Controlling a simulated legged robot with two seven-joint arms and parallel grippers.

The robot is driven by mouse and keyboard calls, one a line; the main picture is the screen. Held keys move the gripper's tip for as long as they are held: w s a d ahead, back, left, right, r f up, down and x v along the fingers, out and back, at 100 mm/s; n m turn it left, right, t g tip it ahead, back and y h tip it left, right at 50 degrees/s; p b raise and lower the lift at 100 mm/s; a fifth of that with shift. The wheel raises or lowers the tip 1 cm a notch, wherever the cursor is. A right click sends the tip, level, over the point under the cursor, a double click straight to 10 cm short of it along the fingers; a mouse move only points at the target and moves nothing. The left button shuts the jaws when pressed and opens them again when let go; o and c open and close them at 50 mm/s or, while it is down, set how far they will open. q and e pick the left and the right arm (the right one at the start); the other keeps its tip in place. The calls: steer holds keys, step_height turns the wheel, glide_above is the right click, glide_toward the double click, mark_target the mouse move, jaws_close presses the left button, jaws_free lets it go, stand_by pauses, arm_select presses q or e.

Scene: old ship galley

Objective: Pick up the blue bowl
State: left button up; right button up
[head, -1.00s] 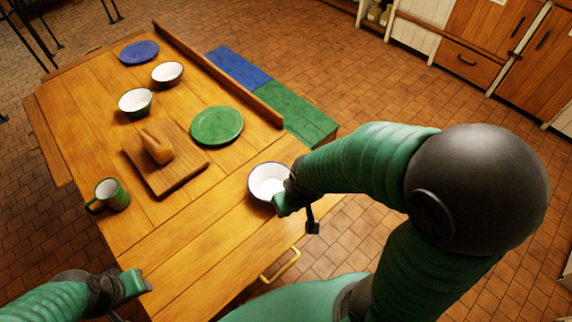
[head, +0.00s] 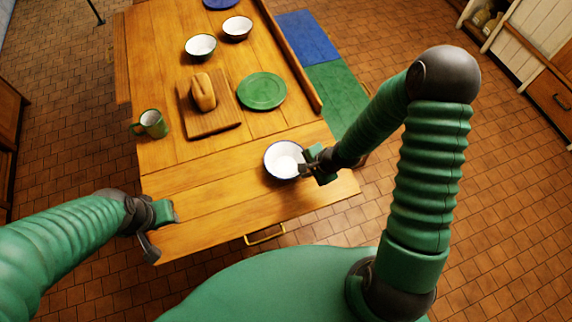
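A bowl with a white inside and a thin blue rim (head: 283,160) stands upright on the near right part of the wooden table (head: 215,205). My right gripper (head: 312,166) is at the bowl's right rim with its fingers apart. Whether a finger touches the rim cannot be told. My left gripper (head: 158,230) is open and empty at the table's near left corner, away from the bowl. The bowl's outer side is mostly hidden from above.
A green plate (head: 262,91), a board (head: 212,125) with a loaf (head: 203,92), a green mug (head: 152,123), two other bowls (head: 201,47) (head: 237,28) and a blue plate (head: 220,3) are farther back. A blue-and-green bench (head: 335,90) stands right. The table's near strip is clear.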

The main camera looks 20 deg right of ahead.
mark_target(298, 174)
steer(key=shift+w+f, duration=0.1)
steer(key=shift+f, duration=0.35)
steer(key=a+f, duration=0.1)
steer(key=f, duration=0.1)
steer(key=w+a+f, duration=0.1)
steer(key=a+f, duration=0.1)
steer(key=shift+w+a+b, duration=0.15)
steer(key=shift+w+b, duration=0.05)
steer(key=shift+b, duration=0.1)
steer(key=shift+w+a+f, duration=0.1)
steer(key=shift+w, duration=0.05)
steer(key=shift+d, duration=0.3)
steer(key=shift+c, duration=1.4)
steer(key=shift+d, duration=0.25)
jaws_close()
arm_select(q)
steer(key=shift+s+f, duration=0.2)
steer(key=shift+f, duration=0.1)
steer(key=shift+a, duration=0.1)
arm_select(e)
steer(key=shift+a, duration=0.15)
arm_select(q)
steer(key=shift+a, duration=0.25)
arm_select(e)
steer(key=shift+a, duration=0.2)
arm_select(q)
steer(key=shift+d, duration=0.2)
arm_select(e)
steer(key=shift+d, duration=0.15)
